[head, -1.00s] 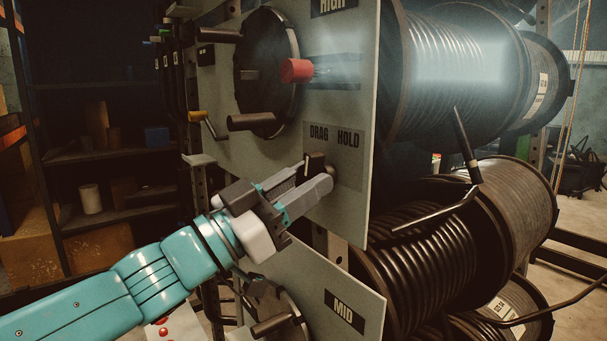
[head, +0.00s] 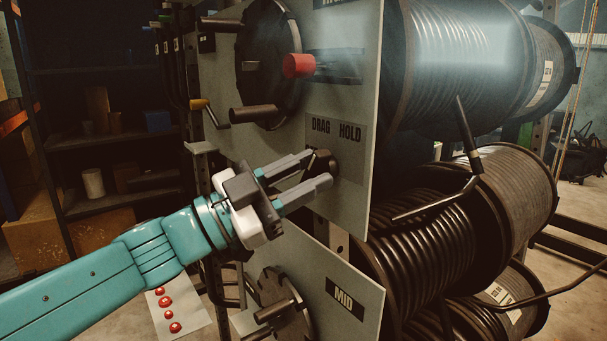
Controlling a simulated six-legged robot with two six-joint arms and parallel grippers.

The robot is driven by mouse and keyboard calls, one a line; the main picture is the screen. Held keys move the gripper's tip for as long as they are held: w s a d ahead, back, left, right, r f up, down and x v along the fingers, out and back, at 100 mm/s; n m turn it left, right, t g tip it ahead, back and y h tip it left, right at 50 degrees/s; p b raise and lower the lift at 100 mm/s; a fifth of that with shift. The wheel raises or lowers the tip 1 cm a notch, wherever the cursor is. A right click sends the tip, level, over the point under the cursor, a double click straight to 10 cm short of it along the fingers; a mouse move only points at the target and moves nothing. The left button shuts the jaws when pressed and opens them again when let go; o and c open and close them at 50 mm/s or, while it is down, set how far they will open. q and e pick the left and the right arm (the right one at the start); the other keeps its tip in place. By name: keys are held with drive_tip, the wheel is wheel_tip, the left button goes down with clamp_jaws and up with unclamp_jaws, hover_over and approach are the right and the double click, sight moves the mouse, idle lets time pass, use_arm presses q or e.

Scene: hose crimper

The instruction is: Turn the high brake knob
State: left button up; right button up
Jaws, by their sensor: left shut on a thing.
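The high brake knob (head: 322,161) is a small dark knob on the upper grey panel (head: 225,147), just below the "DRAG HOLD" label (head: 336,131). My left gripper (head: 317,170) reaches it from the lower left and is shut on it, one grey finger above and one below. The fingers partly hide the knob, so its exact pointing direction is hard to read. My right gripper is not in view.
Above the knob are a red knob (head: 298,66) and a dark handwheel (head: 268,70) with handles. A yellow-handled crank (head: 209,112) is to the left. The "MID" panel (head: 352,290) is below. Large hose reels (head: 465,60) stand behind at right.

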use_arm(q)
drive_tip(key=shift+r, duration=0.15)
drive_tip(key=o, duration=0.7)
drive_tip(key=shift+s+a, duration=0.1)
drive_tip(key=shift+a+f, duration=0.25)
drive_tip(key=shift+f, duration=0.05)
drive_tip(key=b+v, duration=0.5)
drive_tip(key=v, duration=1)
drive_tip(key=shift+s+a, duration=0.25)
drive_tip(key=shift+s, duration=0.05)
